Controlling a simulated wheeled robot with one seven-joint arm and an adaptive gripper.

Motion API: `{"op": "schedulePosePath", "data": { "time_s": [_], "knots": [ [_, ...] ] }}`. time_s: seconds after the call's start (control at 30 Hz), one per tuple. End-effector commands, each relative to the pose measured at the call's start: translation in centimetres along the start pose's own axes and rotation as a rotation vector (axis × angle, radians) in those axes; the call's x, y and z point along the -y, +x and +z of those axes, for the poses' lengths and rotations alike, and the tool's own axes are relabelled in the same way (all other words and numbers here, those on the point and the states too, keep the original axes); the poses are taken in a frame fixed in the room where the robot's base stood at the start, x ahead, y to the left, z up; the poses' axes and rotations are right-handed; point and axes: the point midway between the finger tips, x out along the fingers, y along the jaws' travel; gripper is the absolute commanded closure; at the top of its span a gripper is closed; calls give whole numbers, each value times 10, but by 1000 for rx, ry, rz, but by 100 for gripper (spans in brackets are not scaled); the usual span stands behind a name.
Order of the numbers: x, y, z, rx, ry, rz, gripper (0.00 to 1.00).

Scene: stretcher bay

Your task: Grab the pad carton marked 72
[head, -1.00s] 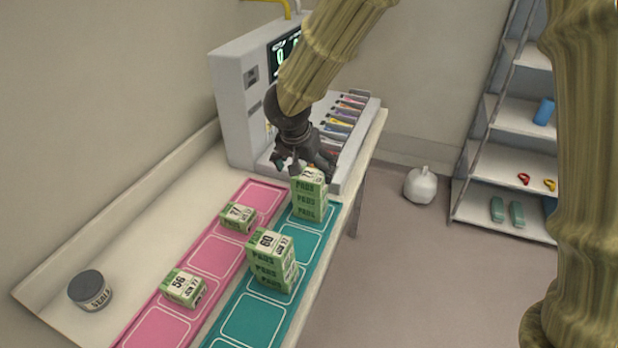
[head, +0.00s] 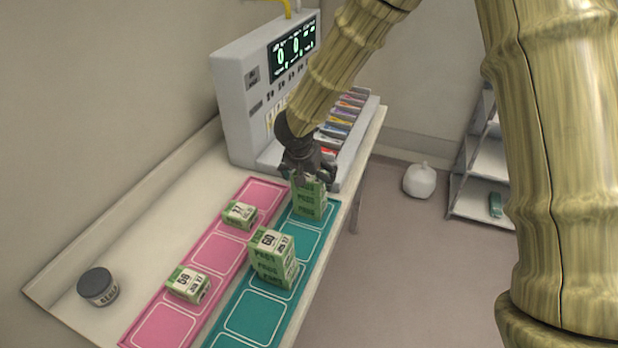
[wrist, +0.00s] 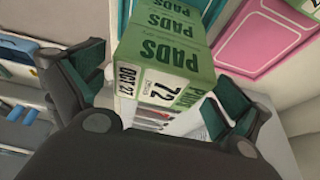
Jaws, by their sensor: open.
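The pad carton marked 72 (wrist: 168,80) fills the middle of the wrist view, green with a white label reading 72 and OCT 27. It tops a stack of PADS cartons at the far end of the teal strip; in the head view the stack (head: 309,203) shows below my gripper, its top partly hidden. My gripper (head: 309,176) is open, with a finger on each side of the carton in the wrist view (wrist: 158,98). I cannot tell whether either finger touches it.
A stack topped by carton 60 (head: 272,258) stands nearer on the teal strip (head: 252,317). Cartons 77 (head: 239,214) and 56 (head: 188,284) sit on the pink strip (head: 215,253). A dark-lidded jar (head: 98,286) is at left. The grey machine (head: 237,115) stands close behind.

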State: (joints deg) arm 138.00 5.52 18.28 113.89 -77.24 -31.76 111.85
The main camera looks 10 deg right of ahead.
Motion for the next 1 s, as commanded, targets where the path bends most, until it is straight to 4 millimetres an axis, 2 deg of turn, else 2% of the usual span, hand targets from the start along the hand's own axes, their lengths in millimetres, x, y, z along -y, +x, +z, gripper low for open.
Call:
{"op": "schedulePosePath", "data": {
  "time_s": [0.37, 0.6, 0.67, 1.0],
  "knots": [
    [0, 4, 0, 0, 0, 0, 2],
    [0, 4, 0, 0, -1, 0, 46],
    [0, 4, 0, 0, -1, 0, 54],
    [0, 2, -1, -1, 0, -1, 54]
  ]
}}
